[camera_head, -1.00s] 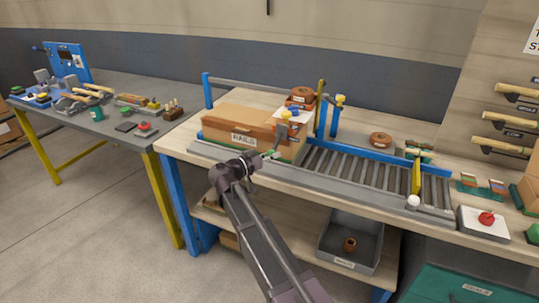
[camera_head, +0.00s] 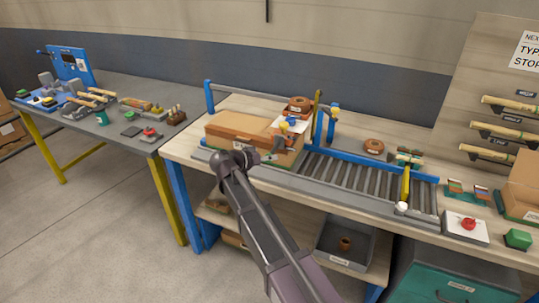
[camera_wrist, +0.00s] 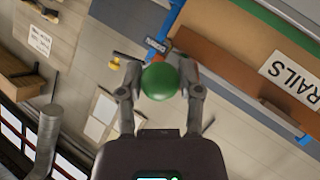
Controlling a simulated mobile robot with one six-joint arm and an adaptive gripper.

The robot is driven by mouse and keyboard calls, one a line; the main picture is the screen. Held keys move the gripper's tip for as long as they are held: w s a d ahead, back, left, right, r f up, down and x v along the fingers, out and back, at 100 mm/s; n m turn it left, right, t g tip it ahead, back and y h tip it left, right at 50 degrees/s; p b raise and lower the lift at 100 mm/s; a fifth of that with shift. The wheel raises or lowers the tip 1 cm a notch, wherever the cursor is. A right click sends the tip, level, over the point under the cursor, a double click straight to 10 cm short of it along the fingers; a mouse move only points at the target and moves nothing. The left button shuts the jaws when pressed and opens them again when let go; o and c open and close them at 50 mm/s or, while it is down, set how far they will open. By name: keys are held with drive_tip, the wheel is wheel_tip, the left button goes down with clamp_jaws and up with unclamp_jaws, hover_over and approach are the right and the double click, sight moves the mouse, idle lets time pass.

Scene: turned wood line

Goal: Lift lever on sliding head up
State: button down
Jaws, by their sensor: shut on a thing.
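My gripper (camera_wrist: 160,88) is shut on a green ball knob (camera_wrist: 164,81) in the wrist view, with one finger on each side. The rest of its lever is mostly hidden behind the ball. Beyond it, a dark labelled block (camera_wrist: 157,45) and a small yellow knob (camera_wrist: 114,63) show. In the head view my gripper (camera_head: 262,157) is in front of the cardboard box. The green knob is too small to make out clearly in the head view.
The cardboard box (camera_head: 232,126), labelled RAILS in the wrist view, lies at the left of the roller conveyor (camera_head: 350,180). A yellow lever (camera_head: 406,184) with a white ball stands farther right. A grey bin (camera_head: 345,243) sits below. A grey table (camera_head: 110,95) stands left.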

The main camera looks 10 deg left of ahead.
sight(271, 154)
drive_tip(key=shift+d+r+n+g+y+p, duration=0.15)
drive_tip(key=shift+r+n+g+y+p, duration=0.2)
drive_tip(key=shift+r+g+p, duration=1.3)
drive_tip(key=p, duration=0.3)
drive_tip(key=r+y+p, duration=0.1)
drive_tip(key=p, duration=0.2)
drive_tip(key=shift+w+r+n+g, duration=0.2)
drive_tip(key=shift+r+n+g, duration=0.1)
drive_tip(key=shift+n+g, duration=0.05)
drive_tip(key=shift+w+r+g+p, duration=0.25)
drive_tip(key=shift+r+g+p, duration=0.15)
drive_tip(key=shift+p, duration=0.65)
drive_tip(key=shift+w+d+r, duration=0.1)
drive_tip(key=shift+r, duration=0.05)
drive_tip(key=shift+w+r+p, duration=0.15)
drive_tip(key=shift+r+p, duration=0.05)
drive_tip(key=shift+p, duration=0.15)
drive_tip(key=shift+c, duration=1.3)
unclamp_jaws()
drive_tip(key=shift+y, duration=0.25)
drive_tip(key=shift+s, duration=0.25)
